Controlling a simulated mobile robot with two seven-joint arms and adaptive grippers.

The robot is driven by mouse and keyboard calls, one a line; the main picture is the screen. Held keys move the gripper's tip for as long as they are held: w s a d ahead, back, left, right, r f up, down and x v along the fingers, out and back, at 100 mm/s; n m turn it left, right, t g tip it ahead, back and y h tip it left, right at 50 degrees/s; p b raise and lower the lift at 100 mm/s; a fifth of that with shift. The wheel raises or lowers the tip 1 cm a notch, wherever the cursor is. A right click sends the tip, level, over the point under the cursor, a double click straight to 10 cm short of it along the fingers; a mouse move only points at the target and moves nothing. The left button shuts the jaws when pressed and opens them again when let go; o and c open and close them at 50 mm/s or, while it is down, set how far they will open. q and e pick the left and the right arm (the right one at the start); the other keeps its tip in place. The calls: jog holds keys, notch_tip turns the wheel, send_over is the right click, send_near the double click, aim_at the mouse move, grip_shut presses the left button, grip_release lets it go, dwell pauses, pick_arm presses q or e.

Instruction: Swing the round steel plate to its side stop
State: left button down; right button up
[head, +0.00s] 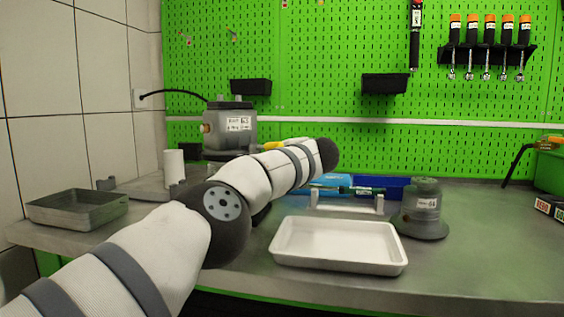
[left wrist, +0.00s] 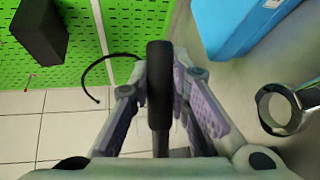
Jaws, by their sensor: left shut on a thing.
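In the left wrist view, a dark, thin upright piece with a rounded top (left wrist: 159,115) stands between the fingers; it looks like the round steel plate seen edge-on. My left gripper (left wrist: 163,72) is shut on it, one finger on each side. In the head view my left arm reaches from the lower left to the middle and hides the gripper and the plate. A grey pump unit with a white label (head: 230,128) stands behind the arm, at the back left. My right gripper is in neither view.
A white tray (head: 340,262) lies at the front middle. A grey metal tray (head: 78,221) is at the left. A round grey part (head: 424,232) stands right of the white tray. A blue bin (head: 388,187) is behind. The right bench front is clear.

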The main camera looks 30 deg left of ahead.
pick_arm(q)
jog(key=c, duration=1.5)
grip_release()
jog(key=v, duration=1.2)
jog(key=shift+s+f, duration=0.1)
